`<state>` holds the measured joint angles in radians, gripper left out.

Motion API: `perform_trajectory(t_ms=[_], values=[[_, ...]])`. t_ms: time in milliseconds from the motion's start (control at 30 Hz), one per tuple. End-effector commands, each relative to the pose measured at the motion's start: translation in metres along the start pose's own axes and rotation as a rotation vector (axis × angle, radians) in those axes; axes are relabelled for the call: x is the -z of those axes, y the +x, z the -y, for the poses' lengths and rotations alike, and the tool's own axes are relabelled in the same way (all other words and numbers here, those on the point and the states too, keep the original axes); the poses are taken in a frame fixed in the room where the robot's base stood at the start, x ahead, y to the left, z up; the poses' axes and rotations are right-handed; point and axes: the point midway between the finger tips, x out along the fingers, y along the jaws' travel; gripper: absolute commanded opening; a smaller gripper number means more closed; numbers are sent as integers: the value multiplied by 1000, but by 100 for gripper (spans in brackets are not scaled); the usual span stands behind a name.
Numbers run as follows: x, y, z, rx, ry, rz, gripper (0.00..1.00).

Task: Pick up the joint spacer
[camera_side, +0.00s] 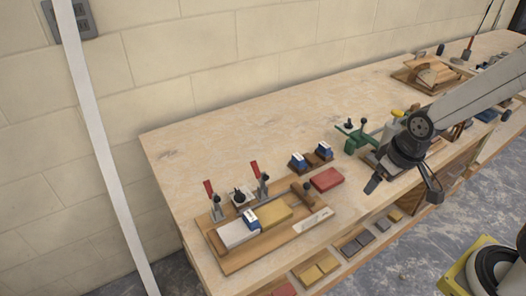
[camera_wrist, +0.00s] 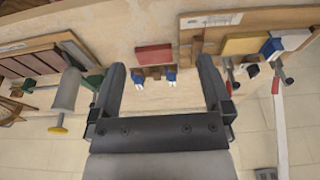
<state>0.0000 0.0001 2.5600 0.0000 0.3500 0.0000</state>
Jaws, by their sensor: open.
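My gripper (camera_side: 404,188) is open and empty above the front edge of the bench, right of the red block. Its two fingers stand wide apart in the wrist view (camera_wrist: 160,64). Small blue-and-white pieces look like joint spacers. Two sit in a dark brown wooden holder, a left one (camera_side: 299,161) and a right one (camera_side: 324,150). In the wrist view these two (camera_wrist: 140,79) (camera_wrist: 170,76) show between the fingers, farther off and touching neither. A third such piece (camera_side: 250,218) sits between a white block (camera_side: 236,234) and a yellow block (camera_side: 272,215) on a wooden fixture.
A red block (camera_side: 327,179) lies in front of the holder. Red-handled toggle clamps (camera_side: 211,199) stand at the fixture's back edge. A green clamp-like tool (camera_side: 353,138) stands right of the holder. The bench (camera_side: 240,140) is clear toward the wall. Shelves below hold more blocks.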

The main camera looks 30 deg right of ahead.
Motion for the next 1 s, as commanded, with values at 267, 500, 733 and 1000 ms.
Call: perform_trajectory(t_ms=[267, 500, 733, 1000], values=[[4, 1, 3, 2, -25, 3, 100], [33, 7, 23, 18, -216, 31, 100], [79, 23, 70, 52, -570, 78, 100], [119, 48, 143, 104, -1020, 131, 100]])
